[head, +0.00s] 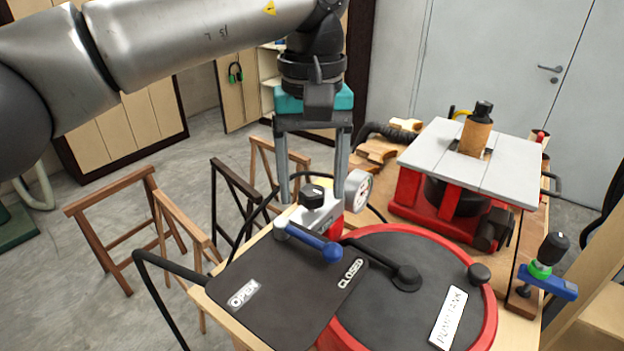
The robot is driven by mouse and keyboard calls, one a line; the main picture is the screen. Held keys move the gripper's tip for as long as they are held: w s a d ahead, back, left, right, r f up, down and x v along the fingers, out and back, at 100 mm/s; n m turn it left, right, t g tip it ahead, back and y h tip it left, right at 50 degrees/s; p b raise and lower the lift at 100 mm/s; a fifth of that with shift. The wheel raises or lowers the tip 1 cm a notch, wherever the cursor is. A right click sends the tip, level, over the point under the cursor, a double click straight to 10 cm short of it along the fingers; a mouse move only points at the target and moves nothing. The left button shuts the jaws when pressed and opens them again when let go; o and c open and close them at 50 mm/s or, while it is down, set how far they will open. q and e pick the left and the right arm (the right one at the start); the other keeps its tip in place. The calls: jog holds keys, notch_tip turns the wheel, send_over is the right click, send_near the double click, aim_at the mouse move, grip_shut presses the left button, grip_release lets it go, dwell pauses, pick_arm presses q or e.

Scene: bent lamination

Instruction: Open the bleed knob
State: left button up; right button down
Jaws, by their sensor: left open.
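The bleed knob appears to be the black round knob (312,196) on top of a silver valve block (318,214). My left gripper (312,187) comes down from above with its two grey fingers apart. In the picture the knob shows between the fingertips; I see no clear contact. A round pressure gauge (358,190) sits on the block's right side, close to the right finger. A blue-handled lever (315,241) in front of the block points toward the CLOSED label (351,272); the OPEN label (243,294) is at the left of the black plate. My right gripper is out of view.
The red-rimmed pump tank (486,325) fills the front right, with a black hose fitting (405,278) on its lid. A red sander-like machine with a grey table (510,160) stands behind. Wooden trestles (108,205) stand at the left.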

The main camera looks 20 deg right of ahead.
pick_arm(q)
grip_shut()
dwell(0.6)
